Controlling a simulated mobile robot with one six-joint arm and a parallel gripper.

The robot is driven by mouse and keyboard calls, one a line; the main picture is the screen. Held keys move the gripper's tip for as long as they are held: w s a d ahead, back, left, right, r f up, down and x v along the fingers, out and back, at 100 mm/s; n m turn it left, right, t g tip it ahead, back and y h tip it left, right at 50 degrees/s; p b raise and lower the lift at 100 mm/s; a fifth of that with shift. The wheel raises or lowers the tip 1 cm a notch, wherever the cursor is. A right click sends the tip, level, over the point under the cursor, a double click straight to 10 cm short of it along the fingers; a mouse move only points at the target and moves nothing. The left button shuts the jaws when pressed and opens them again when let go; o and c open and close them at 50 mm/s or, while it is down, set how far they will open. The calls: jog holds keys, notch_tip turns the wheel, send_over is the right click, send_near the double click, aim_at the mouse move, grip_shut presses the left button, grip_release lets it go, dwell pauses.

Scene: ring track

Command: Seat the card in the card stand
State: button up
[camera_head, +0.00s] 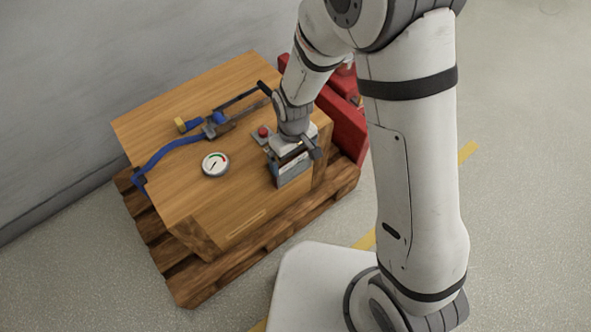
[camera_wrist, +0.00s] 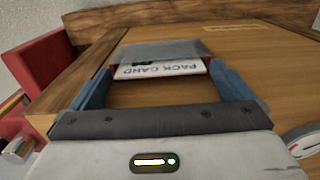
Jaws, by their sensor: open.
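The fingers are apart, with a gap on each side of the card. A grey, see-through panel (camera_wrist: 150,48), apparently the card stand, adjoins the card; I cannot tell whether the card is in its slot. In the head view my gripper (camera_head: 292,157) is low over the near right part of the wooden box top, above a grey-blue block (camera_head: 292,174). The gripper and wrist hide much of the card there.
The wooden box (camera_head: 190,105) stands on a pallet (camera_head: 195,285). A red container (camera_head: 347,130) is beside the box. The front left top is clear.

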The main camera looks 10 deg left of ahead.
jog(key=shift+c, duration=0.6)
jog(key=c, duration=0.8)
jog(key=shift+r, duration=0.2)
